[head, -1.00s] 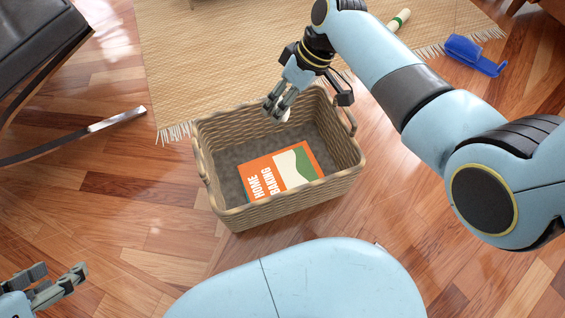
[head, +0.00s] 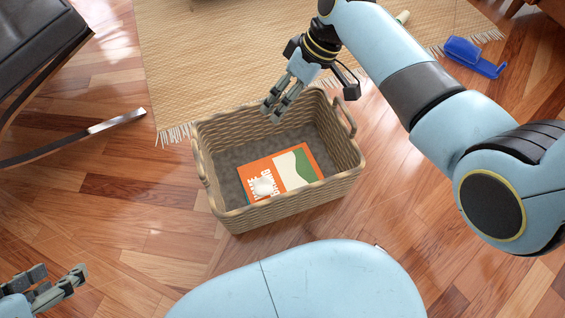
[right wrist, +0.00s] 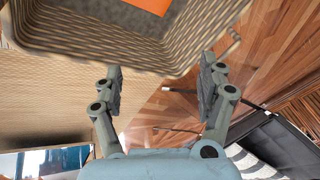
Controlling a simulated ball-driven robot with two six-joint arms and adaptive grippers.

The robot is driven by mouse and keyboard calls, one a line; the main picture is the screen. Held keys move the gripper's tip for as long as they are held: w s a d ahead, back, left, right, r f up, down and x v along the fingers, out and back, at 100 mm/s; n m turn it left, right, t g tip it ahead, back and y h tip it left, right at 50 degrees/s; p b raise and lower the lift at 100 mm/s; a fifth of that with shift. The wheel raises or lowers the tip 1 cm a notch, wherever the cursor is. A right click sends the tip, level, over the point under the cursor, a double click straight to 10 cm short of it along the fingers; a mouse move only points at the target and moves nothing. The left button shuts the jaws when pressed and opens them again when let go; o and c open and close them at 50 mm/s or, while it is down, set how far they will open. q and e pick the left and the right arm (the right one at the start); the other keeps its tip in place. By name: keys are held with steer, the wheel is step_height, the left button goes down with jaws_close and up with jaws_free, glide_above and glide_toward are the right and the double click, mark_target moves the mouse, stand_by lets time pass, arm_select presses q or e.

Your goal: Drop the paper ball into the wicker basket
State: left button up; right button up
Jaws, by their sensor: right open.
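The wicker basket (head: 290,207) stands on the wood floor at the edge of the straw rug. The white paper ball (head: 263,187) lies inside it, on an orange book. My right gripper (head: 272,113) is open and empty above the basket's far rim. In the right wrist view its two fingers (right wrist: 162,92) are apart with nothing between them, and the basket wall (right wrist: 100,45) shows beyond them. My left gripper (head: 75,278) is at the lower left, far from the basket; its fingers look apart.
The orange baking book (head: 290,168) lies in the basket; its corner also shows in the right wrist view (right wrist: 150,5). A blue object (head: 475,57) lies on the floor at upper right. A black chair (head: 40,45) with a metal leg stands at left. Floor left of the basket is clear.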

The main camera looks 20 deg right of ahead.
steer(key=v, duration=1)
steer(key=shift+a, duration=0.1)
